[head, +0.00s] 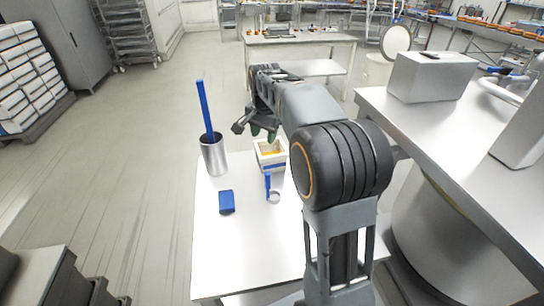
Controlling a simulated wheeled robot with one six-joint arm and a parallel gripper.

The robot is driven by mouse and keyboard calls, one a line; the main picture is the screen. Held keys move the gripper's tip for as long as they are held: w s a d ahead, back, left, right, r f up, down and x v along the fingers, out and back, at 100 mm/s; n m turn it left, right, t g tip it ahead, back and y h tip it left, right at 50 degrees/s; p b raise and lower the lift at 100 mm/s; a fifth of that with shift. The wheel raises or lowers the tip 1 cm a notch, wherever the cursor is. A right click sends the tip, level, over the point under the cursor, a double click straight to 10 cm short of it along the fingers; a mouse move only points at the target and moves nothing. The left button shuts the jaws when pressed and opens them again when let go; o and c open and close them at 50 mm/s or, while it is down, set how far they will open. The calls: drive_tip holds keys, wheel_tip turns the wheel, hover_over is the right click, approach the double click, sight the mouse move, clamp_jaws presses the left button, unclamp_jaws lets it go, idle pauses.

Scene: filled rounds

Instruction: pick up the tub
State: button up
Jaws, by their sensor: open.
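The tub (272,166) is a small white squarish container with a blue band and yellow-orange contents. It stands upright on the white table (235,255), near its far edge. My gripper (262,133) is open, with its dark fingers and greenish tips pointing down. In the picture it sits just above and behind the tub's far rim. I see nothing between the fingers. I cannot tell from this view how high the fingertips are or whether they touch the tub. My forearm hides the area to the right of the tub.
A metal cup (214,158) with a tall blue stick (205,108) stands left of the tub. A blue block (227,202) and a small blue-handled item with a ring (268,186) lie nearer. A steel counter (455,110) stands at right. The table's near left is clear.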

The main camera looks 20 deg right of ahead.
drive_tip(key=w+d+f+m, duration=0.4)
drive_tip(key=w, duration=0.3)
drive_tip(key=m+g, duration=0.2)
drive_tip(key=m, duration=0.2)
hover_over(275, 155)
drive_tip(key=a, duration=0.1)
wheel_tip(275, 155, down, 5)
drive_tip(key=shift+m, duration=0.5)
drive_tip(key=f, duration=0.9)
drive_tip(key=shift+d+b, duration=0.35)
drive_tip(key=shift+f+p, duration=0.5)
drive_tip(key=shift+f, duration=2.65)
drive_tip(key=shift+c, duration=0.3)
clamp_jaws()
drive_tip(key=shift+r, duration=0.1)
